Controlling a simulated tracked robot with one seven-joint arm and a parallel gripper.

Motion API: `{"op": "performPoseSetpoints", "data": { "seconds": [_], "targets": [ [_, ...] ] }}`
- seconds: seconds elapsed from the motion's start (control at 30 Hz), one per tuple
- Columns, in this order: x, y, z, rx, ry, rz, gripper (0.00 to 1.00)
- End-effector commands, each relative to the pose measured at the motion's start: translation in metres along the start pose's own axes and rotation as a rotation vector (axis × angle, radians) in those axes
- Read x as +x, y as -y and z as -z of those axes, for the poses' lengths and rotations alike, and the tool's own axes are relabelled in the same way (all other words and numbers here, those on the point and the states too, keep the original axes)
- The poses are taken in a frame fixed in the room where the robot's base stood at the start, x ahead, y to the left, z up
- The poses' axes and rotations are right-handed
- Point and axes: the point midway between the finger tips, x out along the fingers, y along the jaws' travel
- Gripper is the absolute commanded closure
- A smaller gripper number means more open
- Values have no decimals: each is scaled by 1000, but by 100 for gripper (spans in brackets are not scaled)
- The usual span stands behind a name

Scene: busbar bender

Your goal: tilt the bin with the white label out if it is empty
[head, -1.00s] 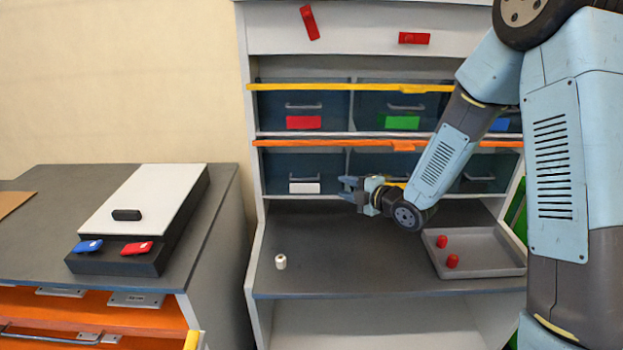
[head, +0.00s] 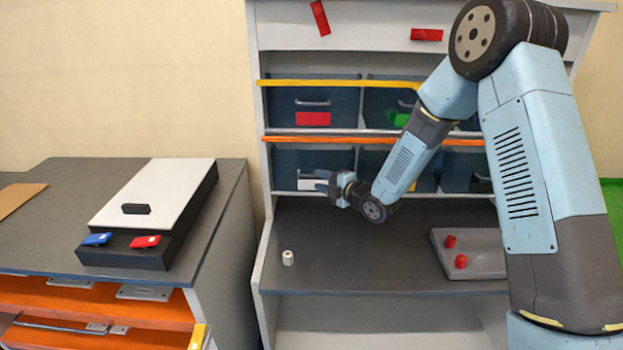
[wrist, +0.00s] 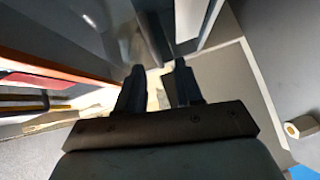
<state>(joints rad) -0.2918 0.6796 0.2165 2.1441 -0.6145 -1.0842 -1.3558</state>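The dark blue-grey bin with the white label (head: 312,160) is at the left end of the lower bin row, below the orange rail. It looks closed, flush with its row. Its white label (head: 306,184) is partly covered by my gripper (head: 325,182), which is just in front of the bin's lower front. Its handle is mostly hidden there. I cannot see inside the bin. In the wrist view my gripper (wrist: 158,75) has its two fingers apart with a gap between them, and nothing is clearly held. I cannot tell whether the fingers touch the bin.
A yellow rail (head: 350,83) and an orange rail (head: 300,139) run across the bin rows. A small white cylindrical part (head: 288,258) stands on the worktop (head: 350,275). A grey tray (head: 480,262) with red parts lies at right. A control box (head: 150,205) sits on the left cabinet.

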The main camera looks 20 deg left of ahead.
Motion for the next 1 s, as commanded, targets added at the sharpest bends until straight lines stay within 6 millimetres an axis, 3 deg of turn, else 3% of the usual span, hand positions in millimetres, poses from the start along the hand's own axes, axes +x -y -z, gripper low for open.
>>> {"op": "performPoseSetpoints", "data": {
  "seconds": [0.1, 0.3, 0.67, 1.0],
  "targets": [
    [17, 0, 0, 0, -1, -1, 64],
    [32, 0, 0, 0, 0, -1, 64],
    [35, 0, 0, 0, 0, 0, 65],
    [35, 0, 0, 0, 0, 1, 98]
  ]
}}
